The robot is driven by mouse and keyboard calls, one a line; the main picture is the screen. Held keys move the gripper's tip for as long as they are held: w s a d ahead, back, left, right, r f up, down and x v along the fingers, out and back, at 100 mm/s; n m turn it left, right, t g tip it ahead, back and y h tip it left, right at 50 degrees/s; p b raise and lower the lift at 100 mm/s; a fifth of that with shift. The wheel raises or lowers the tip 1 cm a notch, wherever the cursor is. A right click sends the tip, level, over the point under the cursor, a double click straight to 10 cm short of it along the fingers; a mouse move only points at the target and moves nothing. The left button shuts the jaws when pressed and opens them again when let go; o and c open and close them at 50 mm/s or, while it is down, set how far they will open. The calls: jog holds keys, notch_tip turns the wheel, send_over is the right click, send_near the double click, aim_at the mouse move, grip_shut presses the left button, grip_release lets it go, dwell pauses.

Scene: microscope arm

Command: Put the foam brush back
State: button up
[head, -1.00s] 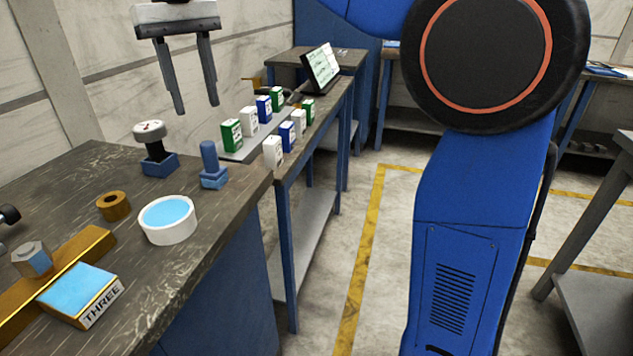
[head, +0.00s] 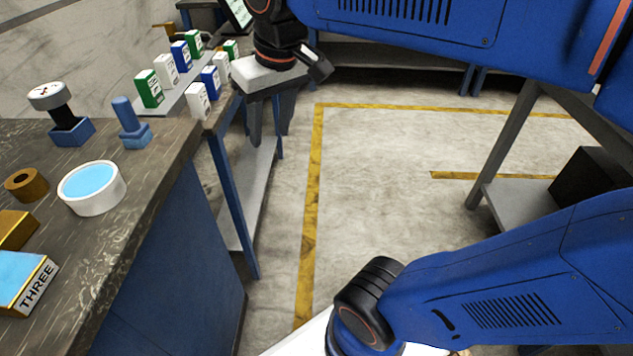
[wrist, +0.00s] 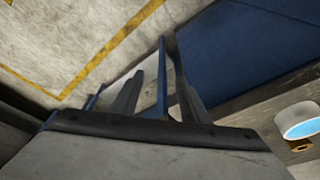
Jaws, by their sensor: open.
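Nothing in view is clearly recognisable as a foam brush. On the near bench, a blue upright peg-like piece (head: 128,118) stands in a blue block, and a dark-stemmed piece with a round pale top (head: 52,98) stands in another blue block (head: 73,132). I cannot tell whether either is the brush. My gripper (head: 270,138) is open and empty, fingers pointing down, to the right of the near bench. In the wrist view my gripper's fingers (wrist: 158,65) are apart with nothing between them.
A white round dish with blue inside (head: 92,188) sits near the bench edge and shows in the wrist view (wrist: 300,122). A brown ring (head: 27,184) and a block marked THREE (head: 22,282) are left. Small boxes (head: 150,88) stand behind. Yellow-lined floor (head: 380,190) is clear.

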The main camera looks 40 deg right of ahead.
jog(key=s+d+f+m+t, duration=0.1)
jog(key=s+d+f, duration=0.4)
jog(key=f, duration=0.6)
jog(key=s, duration=0.2)
jog(key=shift+s+f+t+h, duration=0.3)
jog(key=shift+s+f+t, duration=0.05)
jog(key=shift+s+t, duration=0.05)
